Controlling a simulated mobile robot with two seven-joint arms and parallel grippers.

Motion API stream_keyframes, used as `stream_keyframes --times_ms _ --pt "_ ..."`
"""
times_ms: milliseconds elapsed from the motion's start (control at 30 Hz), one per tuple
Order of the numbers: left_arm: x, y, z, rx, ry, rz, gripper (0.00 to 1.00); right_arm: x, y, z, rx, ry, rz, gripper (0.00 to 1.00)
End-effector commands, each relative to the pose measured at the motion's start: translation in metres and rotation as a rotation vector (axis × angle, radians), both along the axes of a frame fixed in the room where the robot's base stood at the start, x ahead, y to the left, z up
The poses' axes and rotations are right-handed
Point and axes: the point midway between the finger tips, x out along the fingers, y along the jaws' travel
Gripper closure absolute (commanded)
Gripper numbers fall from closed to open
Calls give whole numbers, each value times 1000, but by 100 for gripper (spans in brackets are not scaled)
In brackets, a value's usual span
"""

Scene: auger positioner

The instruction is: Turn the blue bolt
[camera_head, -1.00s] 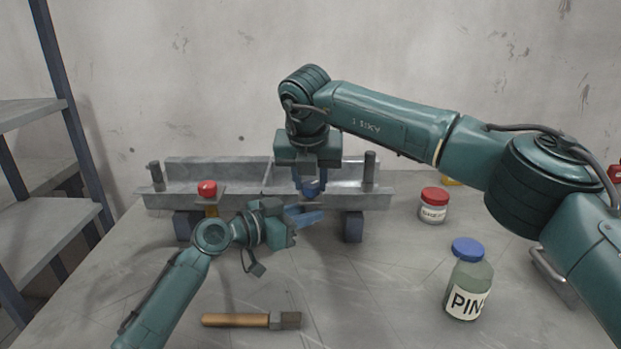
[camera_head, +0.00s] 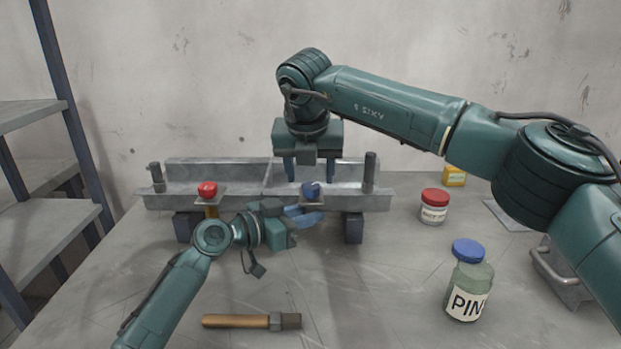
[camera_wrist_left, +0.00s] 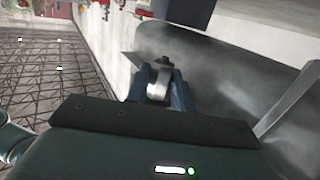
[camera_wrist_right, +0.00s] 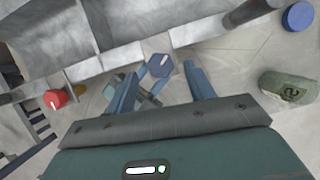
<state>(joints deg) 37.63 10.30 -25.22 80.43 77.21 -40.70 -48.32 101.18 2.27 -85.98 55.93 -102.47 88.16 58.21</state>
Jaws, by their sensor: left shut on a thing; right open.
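The blue bolt (camera_head: 311,190) has a hexagonal head with a pale mark and sits upright on a small plate at the front of the grey metal beam (camera_head: 230,200). Its head also shows in the right wrist view (camera_wrist_right: 160,66). My right gripper (camera_head: 310,174) is open and empty above the bolt, fingers apart on either side. My left gripper (camera_head: 310,214) is low in front of the beam, below the bolt's plate. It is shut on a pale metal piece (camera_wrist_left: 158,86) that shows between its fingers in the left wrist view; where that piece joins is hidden.
A red bolt (camera_head: 207,189) stands on another plate to the left. A red-lidded jar (camera_head: 434,208), a blue-lidded bottle (camera_head: 468,285) and a yellow container (camera_head: 454,176) stand to the right. Shelves (camera_head: 40,235) are at the left.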

Motion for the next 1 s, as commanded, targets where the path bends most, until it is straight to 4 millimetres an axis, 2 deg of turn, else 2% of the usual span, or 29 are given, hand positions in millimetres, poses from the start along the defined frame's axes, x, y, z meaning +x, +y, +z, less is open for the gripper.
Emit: stream_keyframes --times_ms 33,200,400,600,1000 --pt "0 0 1 -2 -1 0 97 -4 0 12 1 -3 0 47" --pt "0 0 1 -2 -1 1 97 -18 2 46 1 -3 0 47" --pt "0 0 1 -2 -1 1 97 -31 3 76 2 -2 0 47" --pt "0 0 1 -2 -1 0 97 -36 3 87 1 0 -1 47" --pt "0 0 1 -2 -1 1 97 -36 3 87 1 0 0 47"
